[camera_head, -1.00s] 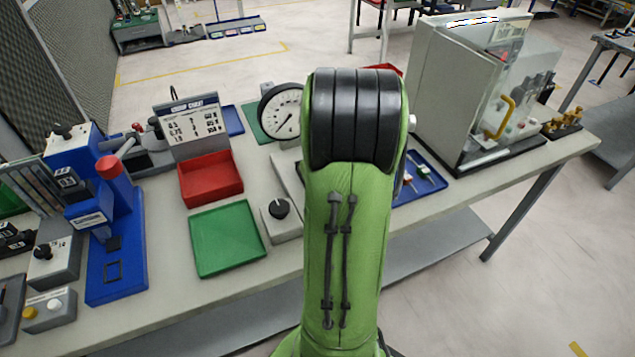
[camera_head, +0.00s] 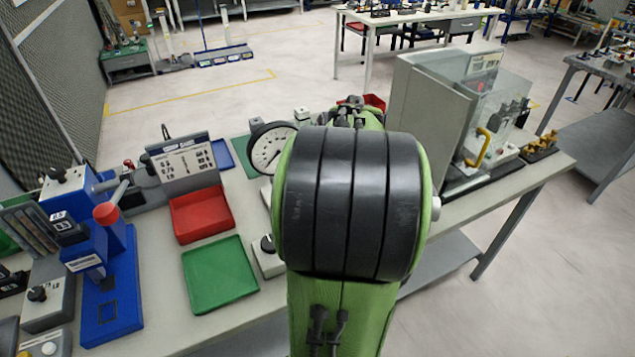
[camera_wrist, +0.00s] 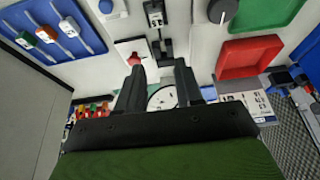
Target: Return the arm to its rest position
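My green arm with its black-banded joint (camera_head: 352,205) fills the middle of the head view, rising in front of the bench. My gripper is hidden behind it in that view. In the wrist view my gripper (camera_wrist: 159,75) shows two dark fingers standing apart with a gap between them. Nothing is held between them. The gripper hangs over the bench, with the white dial gauge (camera_wrist: 162,98) partly visible behind and between the fingers. I cannot tell how high the fingers are above the bench.
The bench carries a dial gauge (camera_head: 270,148), red tray (camera_head: 203,213), green tray (camera_head: 220,275) and blue press (camera_head: 108,290) left of my arm. A clear-fronted cabinet (camera_head: 425,120) stands close on the right. A blue tray (camera_wrist: 52,28) shows in the wrist view. Open floor lies beyond.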

